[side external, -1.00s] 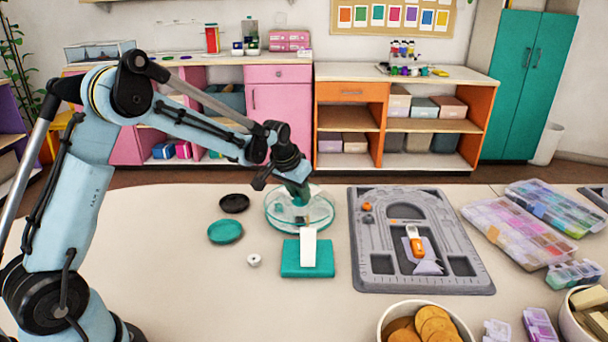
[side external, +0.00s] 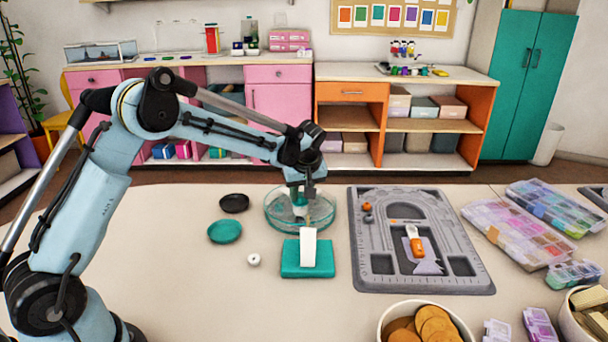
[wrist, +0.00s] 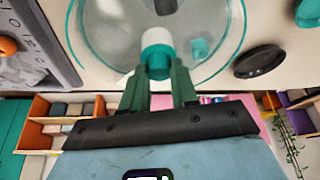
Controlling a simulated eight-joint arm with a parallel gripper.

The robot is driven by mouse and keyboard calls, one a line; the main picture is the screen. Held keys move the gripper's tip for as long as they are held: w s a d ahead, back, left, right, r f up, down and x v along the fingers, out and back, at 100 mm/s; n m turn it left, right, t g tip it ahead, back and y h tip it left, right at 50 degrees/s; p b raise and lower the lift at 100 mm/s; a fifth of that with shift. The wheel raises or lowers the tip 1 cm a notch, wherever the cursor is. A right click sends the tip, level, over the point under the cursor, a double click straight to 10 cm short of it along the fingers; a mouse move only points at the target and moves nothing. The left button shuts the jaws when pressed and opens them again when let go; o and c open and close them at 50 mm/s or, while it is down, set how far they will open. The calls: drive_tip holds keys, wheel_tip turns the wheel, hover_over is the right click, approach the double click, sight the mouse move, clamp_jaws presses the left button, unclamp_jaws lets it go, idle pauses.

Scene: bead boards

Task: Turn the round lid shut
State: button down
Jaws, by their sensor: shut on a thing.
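The round lid (wrist: 105,40) is clear with a teal rim and sits on a low, round, clear container (side external: 274,218). A white and teal knob (wrist: 157,40) stands at its middle. My gripper (side external: 299,198) points down over the container. In the wrist view, its two dark green fingers (wrist: 158,70) are shut on the knob, one on each side. A small teal piece (wrist: 200,48) and a dark piece show through the clear lid. I cannot tell from these views how far the lid is turned.
A teal block with a white upright piece (side external: 307,271) stands just in front of the container. A teal dish (side external: 225,232), black dish (side external: 234,203) and small white bead (side external: 254,260) lie to the left. A grey bead board (side external: 470,280) lies to the right.

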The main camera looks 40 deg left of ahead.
drive_tip(key=n+g, duration=0.1)
drive_tip(key=n, duration=0.1)
drive_tip(key=n+g, duration=0.1)
drive_tip(key=n, duration=0.2)
drive_tip(key=shift+w+d, duration=0.1)
drive_tip(key=shift+w, duration=0.05)
idle(0.4)
drive_tip(key=c, duration=0.9)
unclamp_jaws()
drive_tip(key=shift+o, duration=0.2)
drive_tip(key=shift+y, duration=0.3)
drive_tip(key=v, duration=1.2)
drive_tip(key=shift+r, duration=0.1)
